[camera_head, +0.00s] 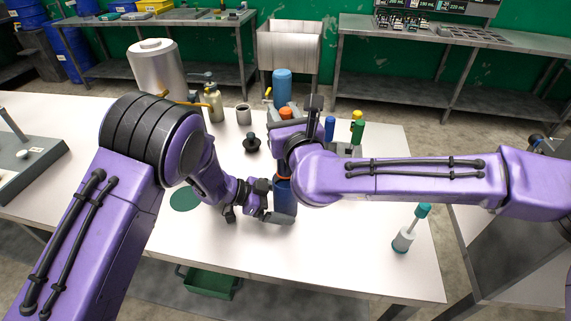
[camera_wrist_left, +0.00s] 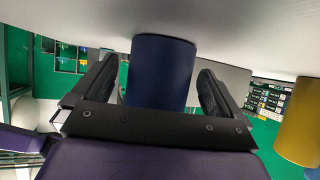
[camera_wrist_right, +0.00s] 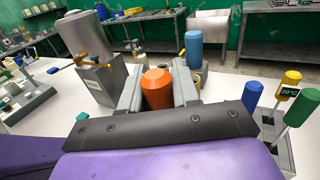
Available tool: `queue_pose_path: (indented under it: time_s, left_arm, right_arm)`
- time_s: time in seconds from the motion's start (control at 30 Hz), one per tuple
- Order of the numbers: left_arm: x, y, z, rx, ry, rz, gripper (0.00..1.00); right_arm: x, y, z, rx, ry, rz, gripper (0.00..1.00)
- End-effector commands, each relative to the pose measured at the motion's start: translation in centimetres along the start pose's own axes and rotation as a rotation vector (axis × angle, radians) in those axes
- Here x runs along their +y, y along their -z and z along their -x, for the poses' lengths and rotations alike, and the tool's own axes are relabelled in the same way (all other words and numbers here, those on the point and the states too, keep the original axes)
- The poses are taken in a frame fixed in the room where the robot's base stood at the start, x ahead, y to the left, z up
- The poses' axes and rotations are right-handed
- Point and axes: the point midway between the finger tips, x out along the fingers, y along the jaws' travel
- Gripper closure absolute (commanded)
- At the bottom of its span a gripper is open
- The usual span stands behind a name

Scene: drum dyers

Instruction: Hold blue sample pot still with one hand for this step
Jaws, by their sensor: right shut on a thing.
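The blue sample pot (camera_head: 285,203) stands upright on the white table near its front middle, partly hidden behind my right wrist. In the left wrist view the dark blue pot (camera_wrist_left: 160,72) is between the fingers of my left gripper (camera_head: 264,203). The fingers stand on both sides of it, with a gap visible, so this gripper looks open around the pot. My right gripper (camera_wrist_right: 158,92) is farther back, beyond the pot, and shut on an orange capped thing (camera_wrist_right: 157,86). The orange top (camera_head: 286,113) also shows in the head view.
A lighter blue cylinder (camera_head: 282,84) stands behind the orange thing. A metal tank (camera_head: 158,68), a grey cup (camera_head: 243,114) and a black knobbed thing (camera_head: 251,143) are to the left. Green and yellow-topped tools stand at right.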

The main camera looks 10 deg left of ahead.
Motion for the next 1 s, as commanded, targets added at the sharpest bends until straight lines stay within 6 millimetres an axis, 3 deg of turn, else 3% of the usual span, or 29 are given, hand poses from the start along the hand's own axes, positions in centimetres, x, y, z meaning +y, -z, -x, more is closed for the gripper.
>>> queue_pose_path:
  time_s: [0.17, 0.4, 0.6, 1.0]
  left_arm:
    - [-0.1, 0.0, 1.7, 0.001, 0.003, 0.0, 0.0]
    - [-0.1, 0.0, 7.9, 0.002, 0.004, 0.001, 0.0]
    - [-0.1, 0.0, 11.3, 0.002, 0.002, 0.0, 0.0]
    - [0.0, 0.0, 12.0, 0.0, 0.0, 0.0, 0.0]
  right_arm:
    - [0.0, 0.0, 0.0, 0.0, 0.0, 0.0, 1.0]
    - [0.0, 0.0, 0.0, -0.001, 0.0, 0.0, 1.0]
    - [0.0, 0.0, 0.0, -0.001, 0.0, 0.0, 1.0]
    - [0.0, 0.0, 0.0, -0.001, 0.0, 0.0, 1.0]
